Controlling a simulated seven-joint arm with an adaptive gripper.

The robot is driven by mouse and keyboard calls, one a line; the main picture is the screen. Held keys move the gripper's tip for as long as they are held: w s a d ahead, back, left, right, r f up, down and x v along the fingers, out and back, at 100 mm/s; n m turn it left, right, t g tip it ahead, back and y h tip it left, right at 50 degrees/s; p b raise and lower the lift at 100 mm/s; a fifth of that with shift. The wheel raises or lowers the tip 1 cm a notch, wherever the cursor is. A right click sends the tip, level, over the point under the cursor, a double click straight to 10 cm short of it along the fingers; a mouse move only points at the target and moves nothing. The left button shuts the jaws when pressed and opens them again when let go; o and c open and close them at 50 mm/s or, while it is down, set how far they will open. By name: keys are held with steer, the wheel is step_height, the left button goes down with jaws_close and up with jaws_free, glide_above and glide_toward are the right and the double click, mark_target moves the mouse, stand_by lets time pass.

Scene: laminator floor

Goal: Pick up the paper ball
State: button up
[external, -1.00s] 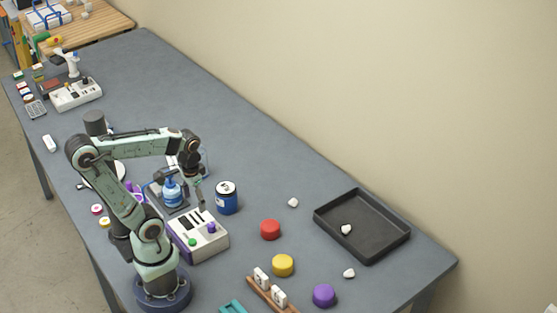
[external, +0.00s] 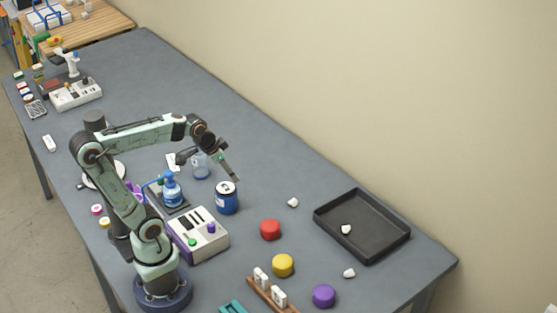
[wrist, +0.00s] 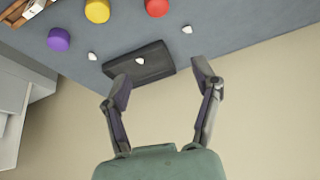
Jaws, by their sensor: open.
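Three small white crumpled lumps that look like paper balls are in view. One paper ball (external: 293,202) lies on the table near the red disc, and it shows in the wrist view (wrist: 187,28). Another paper ball (external: 346,229) lies inside the black tray (external: 376,250), and it shows in the wrist view (wrist: 140,61). The last paper ball (external: 349,273) lies on the table in front of the tray, also in the wrist view (wrist: 92,56). My gripper (external: 236,178) is empty, above the table near the blue tin. In the wrist view its two fingers (wrist: 160,85) are spread wide.
A red disc (external: 270,229), a yellow disc (external: 283,265) and a purple disc (external: 324,296) stand left of the tray. A blue tin (external: 227,198) stands below my gripper, beside a white control box (external: 200,236). The table between the tin and the wall is mostly clear.

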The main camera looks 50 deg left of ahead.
steer(key=w+r+m+t, duration=0.1)
steer(key=w+r+t, duration=0.1)
steer(key=w, duration=0.8)
glide_above(293, 201)
steer(key=d, duration=0.1)
step_height(293, 201, down, 17)
steer(key=f+g, duration=0.1)
steer(key=f, duration=0.2)
steer(key=s+a+f, duration=0.1)
steer(key=f, duration=0.2)
steer(key=s+f+g+h, duration=0.1)
steer(key=f, duration=0.2)
steer(key=shift+s+a+f+g, duration=0.15)
steer(key=shift+s+g, duration=0.1)
steer(key=shift+g, duration=0.05)
steer(key=shift+n, duration=0.3)
steer(key=x, duration=0.6)
steer(key=shift+a+f, duration=0.15)
steer(key=shift+f, duration=0.3)
steer(key=c, duration=0.8)
